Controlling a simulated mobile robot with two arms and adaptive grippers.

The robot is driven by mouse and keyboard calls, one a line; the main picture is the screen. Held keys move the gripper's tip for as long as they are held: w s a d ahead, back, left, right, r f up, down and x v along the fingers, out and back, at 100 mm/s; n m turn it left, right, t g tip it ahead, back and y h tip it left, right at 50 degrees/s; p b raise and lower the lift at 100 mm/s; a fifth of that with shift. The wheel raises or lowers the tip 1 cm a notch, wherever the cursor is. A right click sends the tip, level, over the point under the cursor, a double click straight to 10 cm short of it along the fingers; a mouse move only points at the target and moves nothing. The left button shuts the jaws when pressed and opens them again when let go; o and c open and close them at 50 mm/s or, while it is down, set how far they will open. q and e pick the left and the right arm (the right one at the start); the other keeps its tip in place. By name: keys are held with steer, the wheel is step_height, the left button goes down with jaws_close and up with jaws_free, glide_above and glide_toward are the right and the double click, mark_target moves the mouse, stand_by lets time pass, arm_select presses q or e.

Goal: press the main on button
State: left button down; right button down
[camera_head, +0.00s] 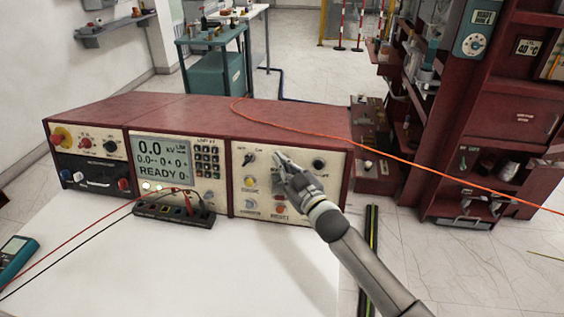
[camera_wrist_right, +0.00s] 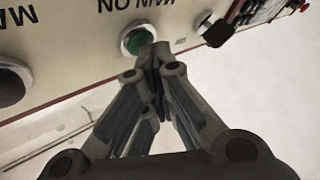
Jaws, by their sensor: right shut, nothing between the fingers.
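The main on button is a green round button in a silver ring (camera_wrist_right: 137,40), under an upside-down "MAIN ON" label in the right wrist view. In the head view my right gripper hides it on the cream right-hand panel (camera_head: 327,190) of the red console (camera_head: 200,113). My right gripper (camera_head: 279,157) is shut and empty, pointing at that panel. In the right wrist view its closed fingertips (camera_wrist_right: 154,50) overlap the lower right edge of the button's ring. I cannot tell whether they touch it. My left gripper is not in view.
A black knob (camera_head: 319,164) sits right of my gripper and a yellow button (camera_head: 249,182) to its left. An orange cable (camera_head: 385,155) crosses above the console. A black terminal block (camera_head: 172,213) with red and black leads stands before the display (camera_head: 163,158).

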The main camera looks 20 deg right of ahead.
steer(key=shift+s+a+r+p, duration=0.15)
steer(key=shift+s+a+p, duration=0.25)
steer(key=shift+s, duration=0.3)
steer(key=s+p, duration=0.1)
steer(key=s+a+p, duration=0.1)
steer(key=s+a+r, duration=0.1)
steer(key=s, duration=0.1)
steer(key=shift+s+a+r+p, duration=0.1)
steer(key=shift+a+p, duration=0.05)
steer(key=shift+p, duration=0.25)
stand_by(1.1)
